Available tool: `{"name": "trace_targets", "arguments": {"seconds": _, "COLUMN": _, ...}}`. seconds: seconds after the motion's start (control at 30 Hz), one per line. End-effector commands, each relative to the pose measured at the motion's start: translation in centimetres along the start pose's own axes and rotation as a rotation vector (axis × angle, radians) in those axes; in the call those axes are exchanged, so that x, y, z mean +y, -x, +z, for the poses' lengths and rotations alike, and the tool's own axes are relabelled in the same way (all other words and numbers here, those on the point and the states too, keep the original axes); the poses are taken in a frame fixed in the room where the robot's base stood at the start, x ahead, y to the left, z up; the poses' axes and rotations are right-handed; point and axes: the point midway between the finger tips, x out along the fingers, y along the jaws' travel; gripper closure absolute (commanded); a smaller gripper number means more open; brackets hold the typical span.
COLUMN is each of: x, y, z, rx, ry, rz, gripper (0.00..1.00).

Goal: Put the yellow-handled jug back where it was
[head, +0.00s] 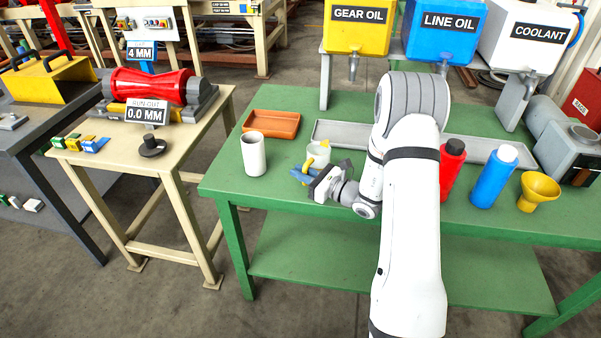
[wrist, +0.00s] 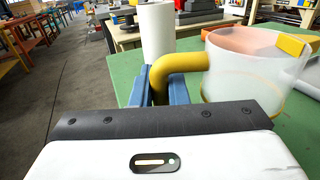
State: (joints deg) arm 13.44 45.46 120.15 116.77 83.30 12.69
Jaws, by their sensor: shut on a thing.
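The yellow-handled jug (head: 316,152) is a whitish, see-through vessel over the green table (head: 285,98), at the left of my arm in the head view. It fills the right of the wrist view (wrist: 250,80), upright, with a yellow piece at its rim. Its yellow handle (wrist: 188,62) sits between the blue fingers of my gripper (wrist: 160,88), which is shut on it. My gripper also shows in the head view (head: 302,172), low beside the jug. The jug's base is partly hidden, and I cannot tell whether it touches the table.
A white cylinder (head: 254,156) stands close left of the jug. Behind are an orange tray (head: 271,124) and a long grey tray (head: 340,133) under the oil dispensers. A red bottle (head: 451,170), a blue bottle (head: 492,178) and a yellow funnel (head: 538,191) stand right of my arm.

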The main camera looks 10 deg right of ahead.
Motion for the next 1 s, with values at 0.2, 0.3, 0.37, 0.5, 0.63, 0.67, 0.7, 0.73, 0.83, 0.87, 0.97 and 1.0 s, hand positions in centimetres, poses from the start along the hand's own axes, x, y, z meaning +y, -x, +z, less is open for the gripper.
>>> {"name": "trace_targets", "arguments": {"seconds": 0.2, "x": 0.0, "y": 0.0, "z": -0.1, "rx": 0.0, "ry": 0.0, "rz": 0.001, "gripper": 0.72}}
{"name": "trace_targets", "arguments": {"seconds": 0.3, "x": 0.0, "y": 0.0, "z": -0.1, "rx": 0.0, "ry": 0.0, "rz": 0.001, "gripper": 0.64}}
{"name": "trace_targets", "arguments": {"seconds": 0.37, "x": 0.1, "y": 0.0, "z": -0.1, "rx": 0.0, "ry": 0.0, "rz": 0.001, "gripper": 0.64}}
{"name": "trace_targets", "arguments": {"seconds": 0.5, "x": 0.1, "y": -0.1, "z": -0.1, "rx": 0.0, "ry": 0.0, "rz": 0.001, "gripper": 0.64}}
{"name": "trace_targets", "arguments": {"seconds": 0.63, "x": 0.1, "y": -0.1, "z": 0.5, "rx": 0.0, "ry": 0.0, "rz": 0.001, "gripper": 0.64}}
{"name": "trace_targets", "arguments": {"seconds": 0.67, "x": 0.0, "y": 0.4, "z": 0.2, "rx": 0.001, "ry": -0.001, "rz": -0.001, "gripper": 0.64}}
{"name": "trace_targets", "arguments": {"seconds": 0.7, "x": -0.1, "y": 1.0, "z": 0.1, "rx": 0.001, "ry": 0.0, "rz": -0.002, "gripper": 0.64}}
{"name": "trace_targets", "arguments": {"seconds": 0.73, "x": -0.1, "y": 1.6, "z": 0.1, "rx": 0.001, "ry": 0.0, "rz": -0.003, "gripper": 0.64}}
{"name": "trace_targets", "arguments": {"seconds": 0.83, "x": -0.1, "y": 3.7, "z": 0.1, "rx": 0.001, "ry": 0.001, "rz": -0.004, "gripper": 0.64}}
{"name": "trace_targets", "arguments": {"seconds": 0.87, "x": -0.1, "y": 4.4, "z": 0.0, "rx": 0.001, "ry": 0.0, "rz": -0.005, "gripper": 0.64}}
{"name": "trace_targets", "arguments": {"seconds": 0.97, "x": 0.0, "y": 6.6, "z": 0.0, "rx": 0.001, "ry": -0.001, "rz": -0.003, "gripper": 0.64}}
{"name": "trace_targets", "arguments": {"seconds": 1.0, "x": -0.1, "y": 7.5, "z": 0.1, "rx": 0.001, "ry": 0.0, "rz": -0.004, "gripper": 0.64}}
